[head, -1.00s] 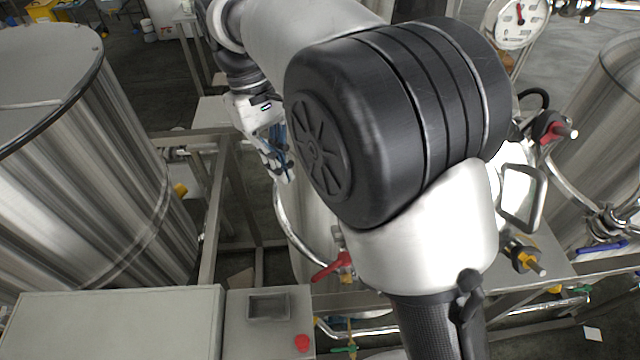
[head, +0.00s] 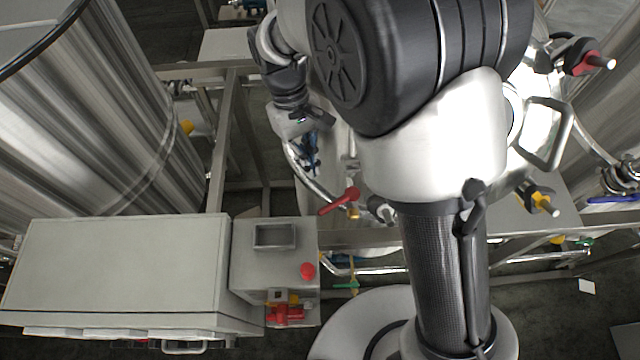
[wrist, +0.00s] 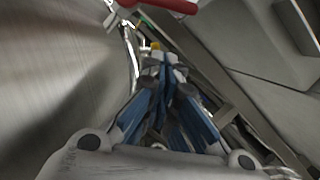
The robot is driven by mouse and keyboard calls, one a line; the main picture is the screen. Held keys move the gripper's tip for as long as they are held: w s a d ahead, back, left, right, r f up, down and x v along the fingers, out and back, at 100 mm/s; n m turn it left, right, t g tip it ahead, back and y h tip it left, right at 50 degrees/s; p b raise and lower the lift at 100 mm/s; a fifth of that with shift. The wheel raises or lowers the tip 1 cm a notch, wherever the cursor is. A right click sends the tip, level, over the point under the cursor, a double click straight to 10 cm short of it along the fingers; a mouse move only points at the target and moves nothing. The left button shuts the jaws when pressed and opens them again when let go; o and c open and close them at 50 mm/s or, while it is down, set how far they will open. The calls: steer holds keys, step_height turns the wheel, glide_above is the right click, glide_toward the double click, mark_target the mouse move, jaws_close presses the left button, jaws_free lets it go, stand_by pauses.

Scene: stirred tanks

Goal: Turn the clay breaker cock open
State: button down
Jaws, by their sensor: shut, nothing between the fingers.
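A red lever handle (head: 340,201) sits on a small valve with a brass-coloured fitting, beside the pipe at the middle tank; I take it for the clay breaker cock, though no label shows. In the wrist view a red lever (wrist: 165,4) crosses the top edge, apart from the fingers. My gripper (head: 311,165) is shut and empty, pointing down, above and left of the red lever in the head view. Its blue fingers come together in the wrist view (wrist: 165,68). My arm hides much of the middle tank.
Another red-handled valve (head: 583,63) and a yellow-handled one (head: 537,197) are at right. A grey control box (head: 120,265) with a red button (head: 307,270) stands at lower left. A green handle (head: 345,286) is low on the pipework. Steel frame bars (head: 222,140) run beside the large left tank (head: 95,110).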

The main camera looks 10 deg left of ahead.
mark_target(328, 210)
steer(key=s+d+f, duration=0.3)
steer(key=shift+s+d+f, duration=0.1)
steer(key=shift+s+f, duration=0.05)
steer(key=shift+s+d+n, duration=0.15)
steer(key=shift+s+n, duration=0.5)
steer(key=shift+n, duration=0.35)
stand_by(0.4)
steer(key=s+n, duration=0.1)
steer(key=s+d+n+t, duration=0.1)
steer(key=n, duration=0.1)
steer(key=n+h, duration=0.1)
steer(key=n, duration=0.1)
steer(key=shift+s+d+t, duration=0.3)
steer(key=shift+s+t, duration=0.1)
steer(key=shift+s+d+n+t, duration=0.3)
steer(key=shift+s+d+n, duration=0.1)
steer(key=shift+n, duration=0.6)
steer(key=shift+w, duration=0.15)
